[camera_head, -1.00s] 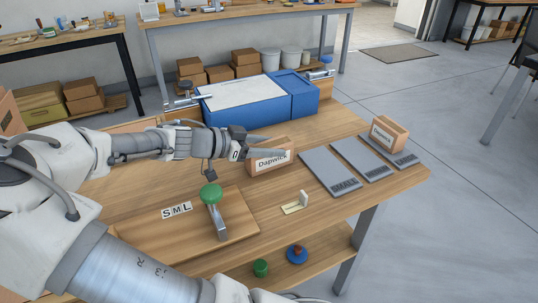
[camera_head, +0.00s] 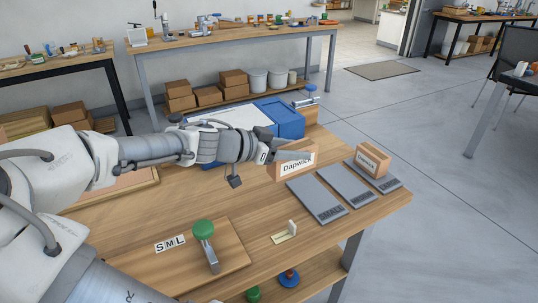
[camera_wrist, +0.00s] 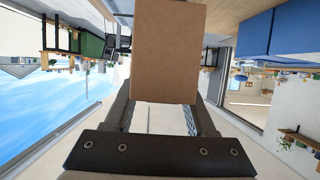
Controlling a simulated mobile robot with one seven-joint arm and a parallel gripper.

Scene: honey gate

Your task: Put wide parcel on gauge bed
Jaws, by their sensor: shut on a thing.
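A brown box parcel labelled Dapwick (camera_head: 296,168) is held between the fingers of my gripper (camera_head: 292,156). It appears raised a little off the bench, behind the leftmost grey plate. In the wrist view the parcel (camera_wrist: 168,50) shows its plain brown face between my two dark fingers. A second, smaller-looking labelled parcel (camera_head: 373,161) sits on the rightmost grey plate. A wooden board (camera_head: 185,265) with the letters S, M, L (camera_head: 170,243) and a green-knobbed metal lever (camera_head: 207,243) lies at the front left. I cannot tell for sure which surface is the gauge bed.
Three grey plates (camera_head: 317,200) lie side by side at the bench's right end. A small cream bracket (camera_head: 285,233) stands before them. A blue box unit (camera_head: 288,119) is behind my gripper.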

